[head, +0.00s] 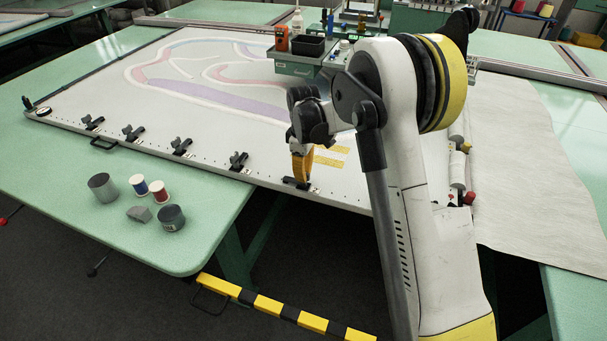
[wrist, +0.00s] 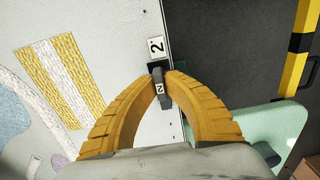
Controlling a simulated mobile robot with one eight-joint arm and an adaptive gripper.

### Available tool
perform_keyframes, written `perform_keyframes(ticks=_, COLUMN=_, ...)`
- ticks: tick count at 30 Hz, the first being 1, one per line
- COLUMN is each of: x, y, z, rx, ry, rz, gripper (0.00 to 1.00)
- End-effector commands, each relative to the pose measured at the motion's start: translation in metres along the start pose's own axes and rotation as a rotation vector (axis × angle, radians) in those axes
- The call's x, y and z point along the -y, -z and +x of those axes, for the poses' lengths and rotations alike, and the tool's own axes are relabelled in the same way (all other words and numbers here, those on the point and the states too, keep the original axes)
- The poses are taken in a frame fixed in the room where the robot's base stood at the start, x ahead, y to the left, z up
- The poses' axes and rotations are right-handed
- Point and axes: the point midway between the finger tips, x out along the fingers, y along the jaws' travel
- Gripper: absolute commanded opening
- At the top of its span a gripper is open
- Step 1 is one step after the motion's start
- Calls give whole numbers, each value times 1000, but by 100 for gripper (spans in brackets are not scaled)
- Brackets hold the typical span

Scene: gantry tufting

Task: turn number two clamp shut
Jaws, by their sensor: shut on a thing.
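The number two clamp (wrist: 160,90) is at the edge of the white tufting frame, beside a white label marked 2 (wrist: 155,47). In the wrist view its dark lever, with a small white number tag, lies between my two yellow fingertips. My gripper (wrist: 162,79) is shut on this lever. In the head view my gripper (head: 301,178) points down at the frame's near edge, and the dark base of the clamp (head: 291,184) shows under it. The fingers hide part of the clamp, and I cannot tell how far its lever is turned.
Several other black clamps, one of them close by (head: 238,161), line the frame's near edge to the left. Tins and thread spools (head: 158,191) stand on the green table. A yellow-black barrier (head: 285,310) runs low in front. Yellow tufted stripes (wrist: 62,78) lie beside the clamp.

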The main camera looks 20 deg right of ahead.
Motion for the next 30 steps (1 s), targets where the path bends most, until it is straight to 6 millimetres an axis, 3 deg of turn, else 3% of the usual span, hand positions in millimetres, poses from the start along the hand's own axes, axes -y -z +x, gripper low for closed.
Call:
perform_keyframes(ticks=8, x=0, y=0, z=0, rx=0, ry=0, rz=138, gripper=0)
perform_keyframes(ticks=30, x=0, y=0, z=0, rx=1, ry=0, rz=827, gripper=0)
